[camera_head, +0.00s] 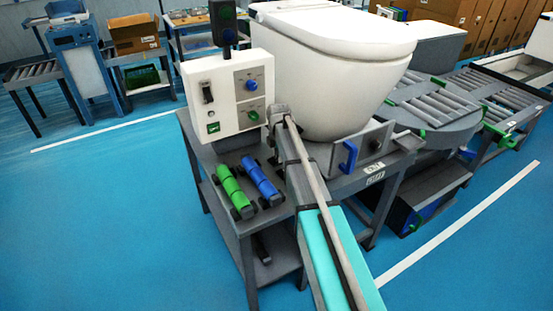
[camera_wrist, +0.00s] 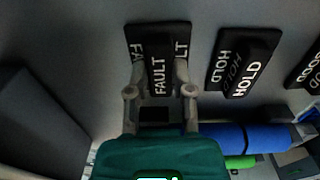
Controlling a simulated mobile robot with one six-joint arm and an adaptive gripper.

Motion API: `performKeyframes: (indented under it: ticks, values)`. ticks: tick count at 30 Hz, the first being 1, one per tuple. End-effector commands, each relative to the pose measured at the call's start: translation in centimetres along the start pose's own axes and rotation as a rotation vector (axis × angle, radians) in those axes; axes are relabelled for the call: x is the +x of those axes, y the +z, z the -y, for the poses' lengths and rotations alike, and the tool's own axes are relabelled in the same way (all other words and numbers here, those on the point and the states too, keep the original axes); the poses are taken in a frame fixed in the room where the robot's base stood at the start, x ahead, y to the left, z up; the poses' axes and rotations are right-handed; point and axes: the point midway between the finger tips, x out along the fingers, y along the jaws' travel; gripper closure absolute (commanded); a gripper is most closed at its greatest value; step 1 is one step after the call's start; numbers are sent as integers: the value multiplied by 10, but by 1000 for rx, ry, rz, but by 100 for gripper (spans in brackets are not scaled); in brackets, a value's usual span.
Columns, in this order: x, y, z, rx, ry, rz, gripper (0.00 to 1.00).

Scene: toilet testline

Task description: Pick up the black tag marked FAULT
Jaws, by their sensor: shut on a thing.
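In the wrist view the black FAULT tag (camera_wrist: 159,76), with white lettering, stands between the two fingertips of my gripper (camera_wrist: 160,70). The fingers are shut on its sides. Directly behind it is a black plate (camera_wrist: 135,38) also lettered FAULT, partly covered by the tag and fingers. I cannot tell whether tag and plate still touch. In the head view my gripper (camera_head: 280,112) is beside the right edge of the control box, in front of the white toilet; the tag is too small or hidden there.
A black HOLD tag (camera_wrist: 241,77) is right of the gripper, with another black tag (camera_wrist: 308,72) further right. Blue (camera_head: 262,181) and green (camera_head: 236,192) rollers lie on the grey bench left of my arm. The white toilet (camera_head: 335,75) and control box (camera_head: 222,95) stand close by.

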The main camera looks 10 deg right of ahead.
Motion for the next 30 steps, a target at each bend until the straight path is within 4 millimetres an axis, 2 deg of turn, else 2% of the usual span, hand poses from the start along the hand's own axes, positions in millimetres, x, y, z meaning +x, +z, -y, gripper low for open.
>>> performKeyframes:
  ticks: [11, 20, 30]
  values:
    - [-11, 0, 0, 0, 0, 0, 100]
    - [-37, 0, 0, 1, 0, 0, 100]
    - [-77, -8, 36, 1, 0, 0, 100]
